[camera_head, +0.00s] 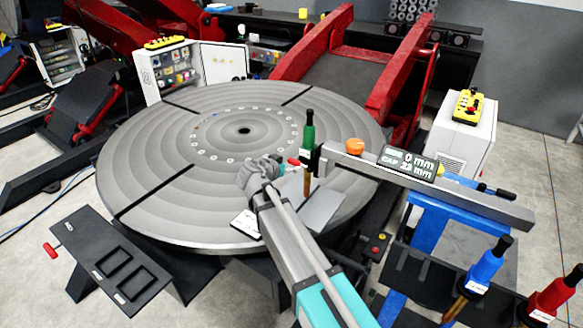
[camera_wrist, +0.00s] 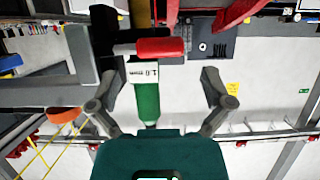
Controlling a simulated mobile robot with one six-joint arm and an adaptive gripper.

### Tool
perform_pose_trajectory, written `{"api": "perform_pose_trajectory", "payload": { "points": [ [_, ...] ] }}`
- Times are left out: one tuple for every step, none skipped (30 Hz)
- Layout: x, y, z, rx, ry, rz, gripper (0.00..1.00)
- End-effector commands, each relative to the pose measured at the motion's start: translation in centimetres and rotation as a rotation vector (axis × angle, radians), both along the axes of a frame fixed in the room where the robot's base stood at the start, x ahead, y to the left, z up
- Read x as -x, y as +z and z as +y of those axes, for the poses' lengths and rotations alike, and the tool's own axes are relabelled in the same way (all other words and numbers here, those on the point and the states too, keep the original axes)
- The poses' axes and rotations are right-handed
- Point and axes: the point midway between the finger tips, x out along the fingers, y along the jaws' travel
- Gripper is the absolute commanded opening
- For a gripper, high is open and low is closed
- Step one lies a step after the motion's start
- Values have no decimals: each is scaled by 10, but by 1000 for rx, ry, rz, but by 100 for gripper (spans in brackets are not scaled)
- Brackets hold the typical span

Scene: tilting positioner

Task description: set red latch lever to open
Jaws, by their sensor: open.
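A red lever handle (camera_head: 294,161) sticks out beside the upright green-handled tool (camera_head: 308,132) at the end of the grey measuring beam. In the wrist view the red handle (camera_wrist: 161,47) lies level, with a short metal stem on its left, close to a black block. The green handle (camera_wrist: 147,100) and a white label show just below it. My gripper (camera_head: 276,163) is just left of the lever in the head view. In the wrist view its fingers (camera_wrist: 160,75) are spread either side of the lever and green handle, with no contact visible. The lever's pivot is not clear.
The beam (camera_head: 480,200) with an orange knob (camera_head: 354,146) and a digital display (camera_head: 407,162) runs right. The round turntable (camera_head: 150,150) lies below. Blue (camera_head: 485,265) and red (camera_head: 555,297) handled tools stand front right. A black tray (camera_head: 115,260) with another red handle is left.

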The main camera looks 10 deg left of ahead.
Motion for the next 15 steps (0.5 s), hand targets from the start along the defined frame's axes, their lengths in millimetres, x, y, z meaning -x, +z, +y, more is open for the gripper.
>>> {"api": "perform_pose_trajectory", "payload": {
  "points": [
    [-8, -5, -2, -1, 0, 0, 100],
    [-11, -7, -2, -1, 0, 0, 100],
    [-14, -8, -4, -1, 1, 0, 100],
    [-17, -9, -4, -1, 1, 0, 100],
    [-19, -10, -5, -1, 0, 0, 100],
    [-22, -11, -7, -1, 0, 0, 100],
    [-23, -11, -7, -1, 0, 0, 100],
    [-25, -12, -8, -1, 0, 0, 100],
    [-26, -12, -9, -1, 0, 0, 100],
    [-27, -13, -9, 0, 1, 0, 100],
    [-28, -13, -9, 0, 1, 0, 100],
    [-28, -13, -9, 0, 1, 0, 100],
    [-29, -13, -9, -1, 2, 0, 100],
    [-29, -13, -9, -1, 2, 0, 100],
    [-29, -13, -9, -1, 2, 0, 100]
  ]
}}
